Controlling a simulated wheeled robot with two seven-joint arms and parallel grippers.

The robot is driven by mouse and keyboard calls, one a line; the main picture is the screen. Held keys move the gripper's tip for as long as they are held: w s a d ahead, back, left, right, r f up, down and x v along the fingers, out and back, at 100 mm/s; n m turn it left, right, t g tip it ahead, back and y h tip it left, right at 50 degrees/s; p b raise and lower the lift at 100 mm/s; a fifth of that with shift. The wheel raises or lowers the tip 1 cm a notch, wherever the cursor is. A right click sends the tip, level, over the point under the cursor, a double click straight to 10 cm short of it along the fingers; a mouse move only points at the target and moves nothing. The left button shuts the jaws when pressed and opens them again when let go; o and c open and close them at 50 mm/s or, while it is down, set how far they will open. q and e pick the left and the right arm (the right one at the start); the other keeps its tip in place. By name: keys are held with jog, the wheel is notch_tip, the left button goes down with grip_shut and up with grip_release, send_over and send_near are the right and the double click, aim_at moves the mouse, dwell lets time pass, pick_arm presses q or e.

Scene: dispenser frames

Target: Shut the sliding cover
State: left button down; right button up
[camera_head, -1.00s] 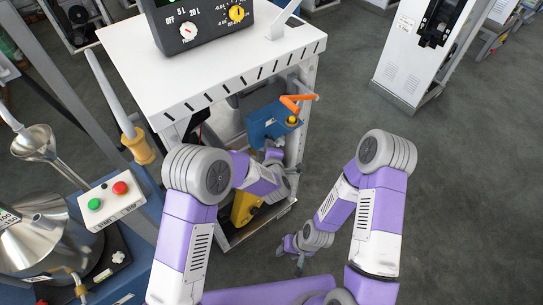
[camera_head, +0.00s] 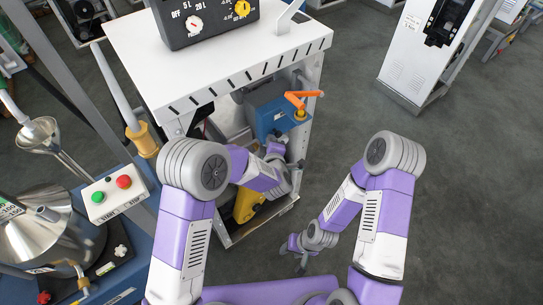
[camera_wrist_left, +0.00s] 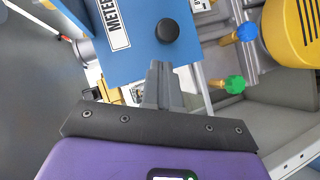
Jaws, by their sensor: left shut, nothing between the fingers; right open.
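A blue meter box (camera_head: 268,119) sits inside the open front of the white cabinet, with an orange lever on top. In the left wrist view a blue face (camera_wrist_left: 145,62) fills the upper middle, with a "METE..." label and a black knob (camera_wrist_left: 167,30). I cannot tell for sure which part is the sliding cover. My left gripper (camera_wrist_left: 163,66) is shut and empty, its fingertips at the lower edge of the blue face, just below the knob; contact is unclear. In the head view the left gripper (camera_head: 275,146) is partly hidden. My right gripper (camera_head: 303,263) is open, low over the floor.
The white cabinet (camera_head: 215,60) carries a dark control box on top; its side posts frame the opening. A yellow part (camera_head: 246,205) is low inside. Blue (camera_wrist_left: 247,31) and green (camera_wrist_left: 234,84) knobs lie right of the left gripper.

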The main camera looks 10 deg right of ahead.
pick_arm(q)
jog(key=p+v, duration=0.1)
jog(key=v, duration=0.9)
jog(key=shift+s+a, duration=0.2)
jog(key=shift+s, duration=0.15)
jog(key=shift+r, duration=0.1)
jog(key=s+a+f+m+g+h, duration=0.1)
jog(key=a+f+m+g, duration=0.4)
jog(key=f, duration=0.5)
jog(key=s+a+f+m+g+h, duration=0.1)
jog(key=s+a+f+m+g, duration=0.2)
jog(key=s+f, duration=0.4)
jog(key=s+a+f+m+g+h, duration=0.2)
jog(key=s+a+f+g, duration=0.3)
jog(key=s, duration=0.7)
notch_tip(320, 180, down, 2)
jog(key=shift+s+a+f+m+g, duration=0.25)
jog(key=shift+a+m+g, duration=0.25)
jog(key=shift+a, duration=0.45)
jog(key=shift+w, duration=0.1)
